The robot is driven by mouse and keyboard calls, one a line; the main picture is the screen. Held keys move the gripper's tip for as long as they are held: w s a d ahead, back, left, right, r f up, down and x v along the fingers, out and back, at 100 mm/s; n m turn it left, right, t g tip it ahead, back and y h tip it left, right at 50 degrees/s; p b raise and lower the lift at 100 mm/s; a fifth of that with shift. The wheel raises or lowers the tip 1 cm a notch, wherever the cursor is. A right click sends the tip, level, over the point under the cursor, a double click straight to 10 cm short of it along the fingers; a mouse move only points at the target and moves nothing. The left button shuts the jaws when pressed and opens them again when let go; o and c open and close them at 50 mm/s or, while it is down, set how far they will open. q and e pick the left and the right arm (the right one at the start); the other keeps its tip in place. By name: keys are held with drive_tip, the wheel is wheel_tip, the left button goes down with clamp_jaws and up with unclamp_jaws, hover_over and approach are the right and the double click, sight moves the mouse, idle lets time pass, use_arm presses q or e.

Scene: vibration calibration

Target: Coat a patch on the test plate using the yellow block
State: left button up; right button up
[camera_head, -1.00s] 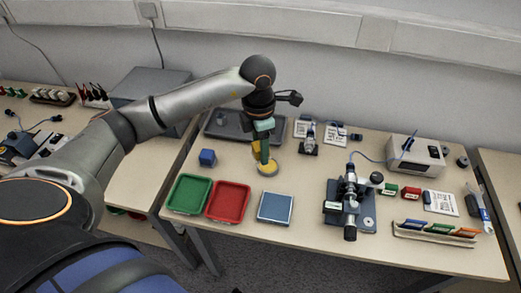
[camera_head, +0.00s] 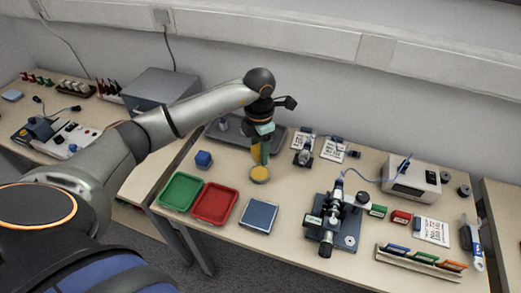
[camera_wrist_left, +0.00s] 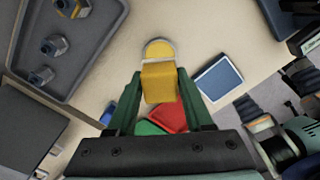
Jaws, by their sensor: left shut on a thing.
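My left gripper (camera_head: 263,152) points down with green fingers and is shut on the yellow block (camera_wrist_left: 160,82). In the head view the yellow block (camera_head: 256,153) shows partly behind a finger. Just below it is a round dish (camera_head: 260,174) with a yellow top and pale rim. The dish also shows beyond the block in the wrist view (camera_wrist_left: 158,47). The block appears a little above the dish, apart from it. A flat blue square plate with a pale rim (camera_head: 259,215), likely the test plate, lies nearer the front edge. My right gripper is not in view.
A green tray (camera_head: 181,192) and a red tray (camera_head: 214,204) lie left of the plate. A blue cube (camera_head: 204,159) stands behind them. A microscope-like device (camera_head: 333,222) stands right of the plate. A grey tray (camera_head: 232,133) with small parts is at the back.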

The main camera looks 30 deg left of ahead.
sight(259, 173)
use_arm(q)
drive_tip(key=shift+f+b, duration=0.4)
drive_tip(key=shift+f, duration=0.2)
wheel_tip(259, 173, down, 4)
drive_tip(key=b, duration=0.2)
drive_tip(key=shift+r+b, duration=0.2)
drive_tip(key=shift+b, duration=0.15)
drive_tip(key=shift+f+b, duration=0.4)
drive_tip(key=shift+f, duration=0.1)
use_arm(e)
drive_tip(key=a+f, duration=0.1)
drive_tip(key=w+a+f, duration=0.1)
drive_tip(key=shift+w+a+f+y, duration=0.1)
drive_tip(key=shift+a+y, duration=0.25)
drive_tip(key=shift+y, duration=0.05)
use_arm(q)
drive_tip(key=shift+f, duration=0.1)
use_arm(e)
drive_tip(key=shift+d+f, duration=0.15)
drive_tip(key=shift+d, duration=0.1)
use_arm(q)
drive_tip(key=shift+f+b, duration=0.4)
drive_tip(key=shift+f, duration=0.15)
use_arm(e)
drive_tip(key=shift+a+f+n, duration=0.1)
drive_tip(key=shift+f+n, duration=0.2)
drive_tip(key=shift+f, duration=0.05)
